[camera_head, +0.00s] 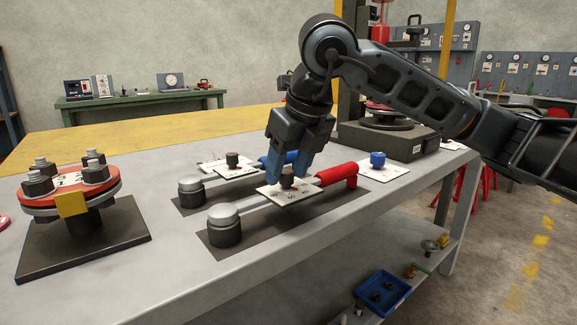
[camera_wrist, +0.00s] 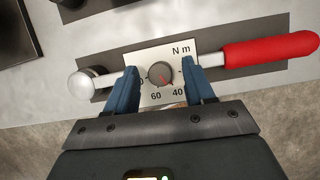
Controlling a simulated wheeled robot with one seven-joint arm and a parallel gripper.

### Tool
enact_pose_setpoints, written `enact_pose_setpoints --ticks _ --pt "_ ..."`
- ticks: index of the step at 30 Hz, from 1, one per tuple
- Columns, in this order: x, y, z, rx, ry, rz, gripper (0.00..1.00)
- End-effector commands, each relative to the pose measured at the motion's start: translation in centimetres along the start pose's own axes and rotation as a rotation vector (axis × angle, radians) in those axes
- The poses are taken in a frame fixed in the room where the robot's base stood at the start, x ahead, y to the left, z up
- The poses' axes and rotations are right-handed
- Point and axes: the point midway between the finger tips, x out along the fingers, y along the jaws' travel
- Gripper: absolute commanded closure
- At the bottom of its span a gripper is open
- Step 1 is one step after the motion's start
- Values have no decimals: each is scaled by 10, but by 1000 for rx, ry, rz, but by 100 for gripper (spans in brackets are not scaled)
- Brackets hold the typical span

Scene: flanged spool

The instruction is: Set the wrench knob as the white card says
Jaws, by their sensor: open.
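The red-handled wrench (camera_head: 337,174) lies on a dark mat with its round head (camera_head: 224,224) at left. Its white scale plate (camera_head: 305,194) carries a small dark knob (camera_head: 287,183). In the wrist view the plate (camera_wrist: 186,46) reads "N m", with 60 and 40 below the knob (camera_wrist: 161,74); other numbers are hidden by my fingers. A reddish mark on the knob seems to point down and slightly right, between 60 and 40. My gripper (camera_wrist: 159,68) is open, one finger on each side of the knob, with gaps visible. Card writing is unreadable.
A blue-handled wrench (camera_head: 190,188) with its own knob (camera_head: 232,159) lies just behind. A white plate with a blue knob (camera_head: 377,159) sits at right. A red flanged spool (camera_head: 70,186) with several bolts stands at left. A dark box (camera_head: 388,141) stands behind my gripper.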

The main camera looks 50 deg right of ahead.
Motion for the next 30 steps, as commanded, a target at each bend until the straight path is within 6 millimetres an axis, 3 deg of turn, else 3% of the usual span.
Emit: enact_pose_setpoints --ticks 8,21,30 --pt "-8 0 1 0 -1 -1 47" --pt "-71 0 0 0 0 -1 47" --pt "-78 0 0 0 1 0 47"
